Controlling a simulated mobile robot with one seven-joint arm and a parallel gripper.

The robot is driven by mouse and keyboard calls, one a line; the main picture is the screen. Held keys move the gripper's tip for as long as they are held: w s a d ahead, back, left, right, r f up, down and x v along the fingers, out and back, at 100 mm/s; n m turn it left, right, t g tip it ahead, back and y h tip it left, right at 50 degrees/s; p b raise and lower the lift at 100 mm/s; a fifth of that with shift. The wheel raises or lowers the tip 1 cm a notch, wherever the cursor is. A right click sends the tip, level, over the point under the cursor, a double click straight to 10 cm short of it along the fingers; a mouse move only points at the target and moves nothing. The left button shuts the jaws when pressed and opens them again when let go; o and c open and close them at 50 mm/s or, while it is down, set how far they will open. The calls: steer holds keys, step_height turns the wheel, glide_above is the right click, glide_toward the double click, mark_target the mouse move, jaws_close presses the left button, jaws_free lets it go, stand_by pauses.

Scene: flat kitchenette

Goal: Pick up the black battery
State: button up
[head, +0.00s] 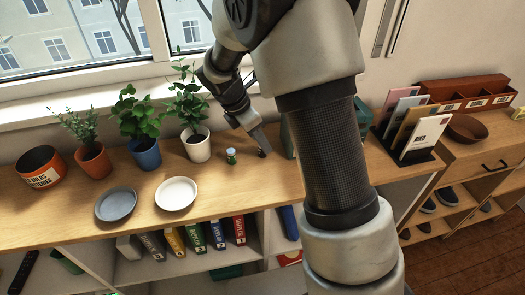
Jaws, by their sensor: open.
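My gripper (262,151) reaches down to the wooden counter from the upper left, behind my large arm link. Its jaws are open, with the fingertips at or close to the counter top. A small dark spot shows at the fingertips; I cannot tell whether it is the black battery or a dark finger pad. I see no other clear sign of the battery. My arm covers a large part of the counter to the right of the gripper.
A small green jar (232,156) stands just left of my gripper. Potted plants (196,146) line the window side. A white plate (176,193) and a grey plate (115,204) lie nearer the front edge. A letter rack (404,146) stands to the right.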

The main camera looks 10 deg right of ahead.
steer(key=shift+w+d+f, duration=0.1)
steer(key=shift+d+f, duration=0.05)
steer(key=shift+f, duration=0.25)
steer(key=shift+c, duration=0.3)
jaws_close()
steer(key=shift+r, duration=0.1)
